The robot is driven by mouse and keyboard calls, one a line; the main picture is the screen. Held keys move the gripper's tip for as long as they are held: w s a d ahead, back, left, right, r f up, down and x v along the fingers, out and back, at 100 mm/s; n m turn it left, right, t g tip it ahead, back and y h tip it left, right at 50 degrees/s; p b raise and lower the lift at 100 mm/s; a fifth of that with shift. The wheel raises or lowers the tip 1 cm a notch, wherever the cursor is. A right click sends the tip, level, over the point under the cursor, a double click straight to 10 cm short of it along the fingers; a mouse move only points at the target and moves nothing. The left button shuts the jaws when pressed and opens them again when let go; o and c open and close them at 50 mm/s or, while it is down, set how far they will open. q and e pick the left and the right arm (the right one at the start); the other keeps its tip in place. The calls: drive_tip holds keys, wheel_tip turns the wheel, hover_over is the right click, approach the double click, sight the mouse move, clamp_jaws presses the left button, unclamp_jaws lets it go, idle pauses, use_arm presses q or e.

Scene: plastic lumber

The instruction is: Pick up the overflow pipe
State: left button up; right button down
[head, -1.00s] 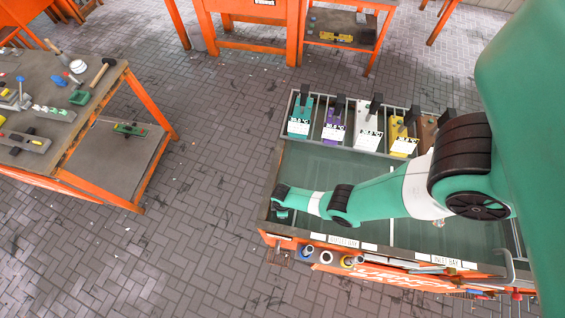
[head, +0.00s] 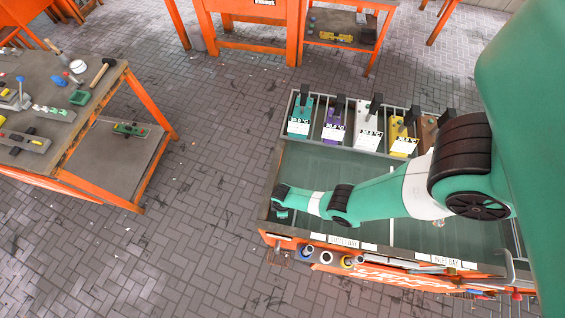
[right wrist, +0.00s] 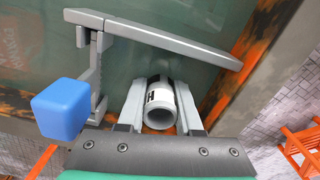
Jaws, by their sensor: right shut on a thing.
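The overflow pipe (right wrist: 161,108), a short pale grey tube with a black-and-white band, shows in the right wrist view with its open end facing the camera. My right gripper (right wrist: 160,84) is shut on it, with one grey finger along each side. In the head view my right arm reaches left across the tank, and its gripper (head: 281,211) is at the tank's left front corner, mostly hidden by the wrist. The pipe cannot be made out in the head view. My left gripper is not in view.
A grey bracket (right wrist: 160,43) with a blue block (right wrist: 64,108) stands close beside the gripper. The green tank (head: 325,166) has several coloured labelled units along its back edge. Bottles and rings (head: 327,257) line its front shelf. A tool bench (head: 95,103) stands at left, with clear floor between.

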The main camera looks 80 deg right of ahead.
drive_tip(key=shift+r, duration=0.1)
wheel_tip(320, 180, up, 11)
drive_tip(key=p, duration=1.1)
drive_tip(key=shift+r+p, duration=0.15)
drive_tip(key=shift+p, duration=0.15)
drive_tip(key=shift+w, duration=0.1)
